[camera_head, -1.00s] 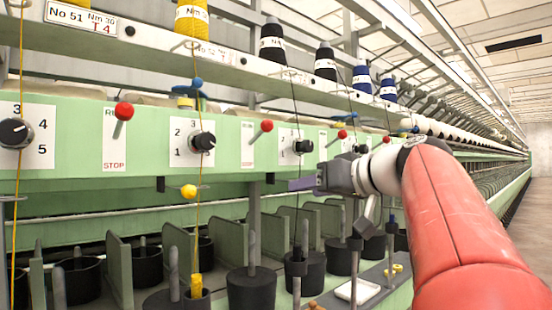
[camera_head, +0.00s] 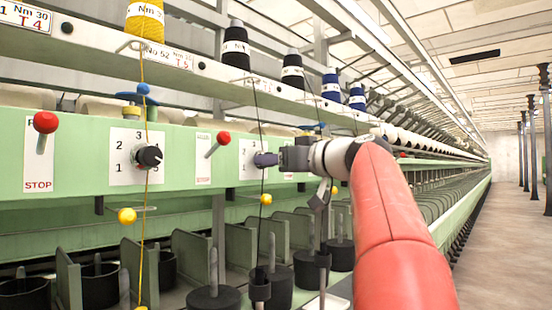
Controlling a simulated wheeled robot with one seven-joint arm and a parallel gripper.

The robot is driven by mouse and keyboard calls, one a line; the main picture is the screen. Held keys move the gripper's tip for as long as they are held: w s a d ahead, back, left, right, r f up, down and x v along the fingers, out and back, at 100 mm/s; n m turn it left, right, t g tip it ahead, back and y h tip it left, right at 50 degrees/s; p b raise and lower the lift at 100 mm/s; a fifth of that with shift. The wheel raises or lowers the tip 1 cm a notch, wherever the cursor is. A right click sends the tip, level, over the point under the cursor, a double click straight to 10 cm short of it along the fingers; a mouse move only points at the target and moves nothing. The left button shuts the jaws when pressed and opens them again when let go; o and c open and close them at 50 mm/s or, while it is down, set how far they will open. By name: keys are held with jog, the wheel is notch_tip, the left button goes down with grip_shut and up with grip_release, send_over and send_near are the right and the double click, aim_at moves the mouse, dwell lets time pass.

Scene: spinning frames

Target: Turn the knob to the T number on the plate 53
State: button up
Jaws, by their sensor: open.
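Above that dial, a plate (camera_head: 168,54) on the rail reads No 52, T 5. A plate (camera_head: 27,15) at the upper left shows T 4. No plate reading 53 can be made out.
Red-topped levers (camera_head: 46,122) and (camera_head: 223,138) stick out from the green panel (camera_head: 80,160) on either side of the left dial. A yellow thread (camera_head: 144,90) and a dark thread hang before the machine. Open floor (camera_head: 512,240) lies to the right.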

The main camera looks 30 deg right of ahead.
jog(key=c, duration=0.9)
jog(key=shift+c, duration=0.2)
jog(key=shift+m, duration=0.4)
jog(key=m, duration=2.3)
jog(key=shift+r, duration=0.1)
